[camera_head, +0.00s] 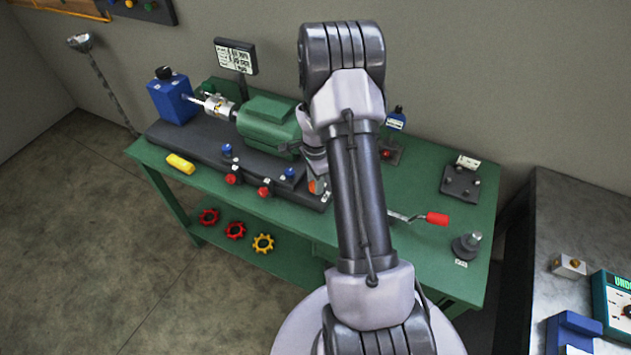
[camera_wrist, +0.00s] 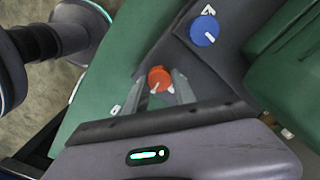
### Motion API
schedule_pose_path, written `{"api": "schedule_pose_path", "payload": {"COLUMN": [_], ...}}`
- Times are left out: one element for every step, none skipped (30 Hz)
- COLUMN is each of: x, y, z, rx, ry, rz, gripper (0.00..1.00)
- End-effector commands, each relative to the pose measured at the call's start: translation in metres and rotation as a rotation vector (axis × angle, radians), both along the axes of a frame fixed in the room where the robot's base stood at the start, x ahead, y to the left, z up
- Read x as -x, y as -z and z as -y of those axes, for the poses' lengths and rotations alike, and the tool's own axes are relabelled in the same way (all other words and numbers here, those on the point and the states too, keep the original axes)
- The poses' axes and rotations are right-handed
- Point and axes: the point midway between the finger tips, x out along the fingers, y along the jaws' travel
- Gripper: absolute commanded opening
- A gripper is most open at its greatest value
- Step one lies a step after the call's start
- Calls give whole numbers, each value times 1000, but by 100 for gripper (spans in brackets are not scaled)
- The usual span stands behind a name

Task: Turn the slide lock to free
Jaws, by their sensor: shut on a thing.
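An orange-red knob (camera_wrist: 157,75) with a white pointer mark sits on the dark machine base in the wrist view. It may be the slide lock; no readable label confirms this. In the head view the orange knob (camera_head: 316,187) shows at the right end of the base, partly covered by my arm. My gripper (camera_wrist: 160,88) has a finger on each side of the knob and is shut on it. The knob's white mark points down and slightly left in the wrist view. In the head view my arm hides most of the gripper.
A blue knob (camera_wrist: 204,31) with a white pointer is close by. A red-handled crank (camera_head: 436,218) lies right of my arm on the green table (camera_head: 415,240).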

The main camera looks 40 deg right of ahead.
Motion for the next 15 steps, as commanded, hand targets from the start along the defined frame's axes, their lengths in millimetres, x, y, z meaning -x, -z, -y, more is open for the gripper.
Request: {"api": "schedule_pose_path", "payload": {"x": [0,0,0,0,-1,-1,-1,-1,-1,-1,-1,-1,-1,-1,-1], "y": [0,0,0,0,0,0,0,0,0,0,0,0,0,0,0], "z": [0,0,0,0,0,0,0,0,0,0,0,0,0,0,0], "rx": [0,0,0,0,0,0,0,0,0,0,0,0,0,1,0], "ry": [-32,-56,-90,-117,-145,-183,-212,-241,-278,-307,-336,-374,-402,-431,-469], "rz": [1,1,1,1,1,1,1,1,1,1,1,1,1,1,1], "gripper": [0,0,0,0,0,0,0,0,0,0,0,0,0,0,0]}}
